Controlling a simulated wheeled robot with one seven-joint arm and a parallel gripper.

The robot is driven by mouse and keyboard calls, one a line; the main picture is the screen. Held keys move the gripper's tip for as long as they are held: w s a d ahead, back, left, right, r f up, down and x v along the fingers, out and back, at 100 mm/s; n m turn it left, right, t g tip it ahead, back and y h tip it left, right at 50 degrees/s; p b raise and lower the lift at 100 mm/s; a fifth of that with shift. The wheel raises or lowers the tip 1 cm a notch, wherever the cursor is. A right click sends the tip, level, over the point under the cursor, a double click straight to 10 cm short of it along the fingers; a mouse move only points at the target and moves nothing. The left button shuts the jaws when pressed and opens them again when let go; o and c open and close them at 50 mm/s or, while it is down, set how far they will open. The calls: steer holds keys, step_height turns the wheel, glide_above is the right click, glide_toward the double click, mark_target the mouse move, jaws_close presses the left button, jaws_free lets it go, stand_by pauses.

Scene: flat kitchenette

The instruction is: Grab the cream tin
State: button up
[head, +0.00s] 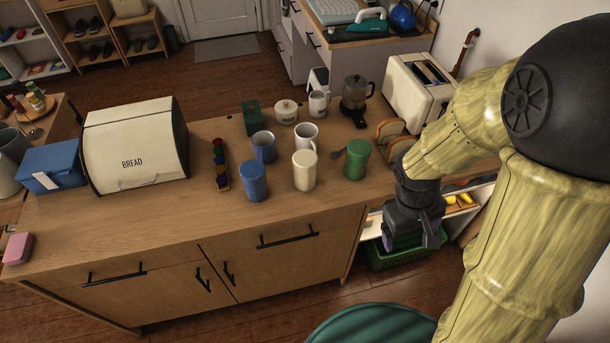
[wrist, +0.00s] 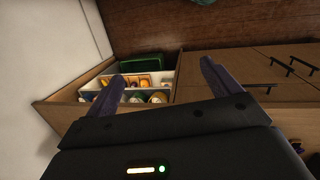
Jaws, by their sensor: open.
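The cream tin (head: 304,171) stands upright on the wooden counter in the head view, between a blue tin (head: 253,181) on its left and a green tin (head: 356,159) on its right. A white mug (head: 307,136) stands just behind it. My gripper (head: 412,238) is to the right of the tins, in front of the counter's right end and apart from the cream tin. The gripper also shows in the wrist view (wrist: 162,90), with its fingers spread and nothing between them. The cream tin is not visible in the wrist view.
A blue mug (head: 263,146), a coffee maker (head: 356,93), bread slices (head: 389,131) and a toaster (head: 418,88) stand behind or beside the tins. A bread bin (head: 136,145) is at the left. The counter's front strip is clear. A green crate (head: 392,258) sits low near my gripper.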

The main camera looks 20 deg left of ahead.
steer(key=w+a+f+n+t+h+b, duration=0.1)
steer(key=w+a+f+n+h+b, duration=0.15)
steer(key=a+f+n+h, duration=0.35)
steer(key=n+t+y+b, duration=0.6)
steer(key=n+t+b, duration=0.2)
steer(key=n+t, duration=1.1)
glide_toward(300, 179)
steer(key=s, duration=0.1)
steer(key=s+r+n+g, duration=0.1)
steer(key=s+a+r+n+g, duration=0.1)
steer(key=shift+s, duration=0.3)
steer(key=w+p, duration=0.1)
steer(key=w, duration=0.3)
steer(key=w+d, duration=0.1)
steer(key=w, duration=0.3)
steer(key=w+d+p, duration=0.1)
steer(key=w, duration=0.3)
steer(key=shift+p, duration=0.35)
steer(key=shift+w, duration=0.1)
